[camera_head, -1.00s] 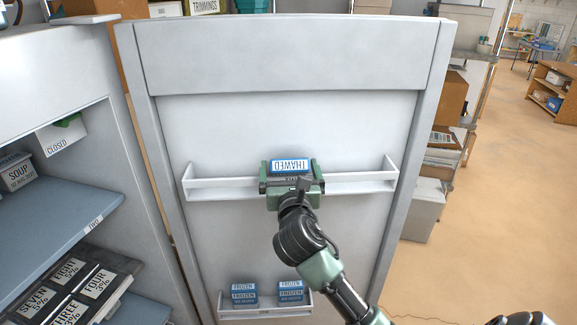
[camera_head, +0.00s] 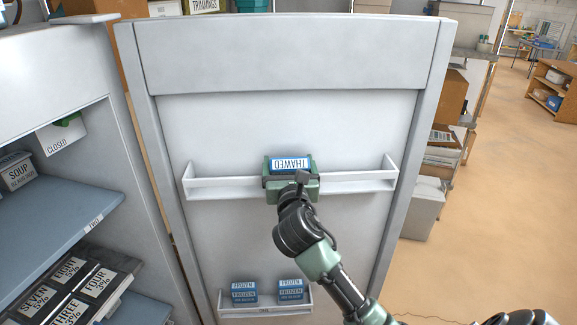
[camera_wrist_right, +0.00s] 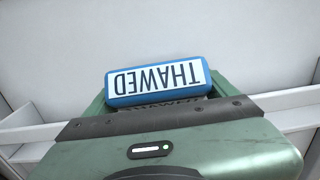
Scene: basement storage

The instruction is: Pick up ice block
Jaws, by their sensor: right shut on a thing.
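A blue block with a white label reading "THAWED" (camera_head: 291,164) is at the upper door shelf, its label upside down in the head view. It also shows in the right wrist view (camera_wrist_right: 157,81), right at the jaws. My right gripper (camera_head: 291,180) is shut on this block, level with the shelf rail. The block's lower part is hidden by the gripper. Blue blocks labelled "FROZEN" stand in two stacks on the lower door shelf, a left stack (camera_head: 244,292) and a right stack (camera_head: 290,290). My left gripper is not in view.
The upper door shelf (camera_head: 222,188) is otherwise empty. The open door's frame (camera_head: 408,150) stands on the right. On the left, a cabinet shelf (camera_head: 50,225) holds a container labelled "SOUP" (camera_head: 17,172) and a "CLOSED" sign (camera_head: 60,138). Below lie several numbered dark boxes (camera_head: 72,290).

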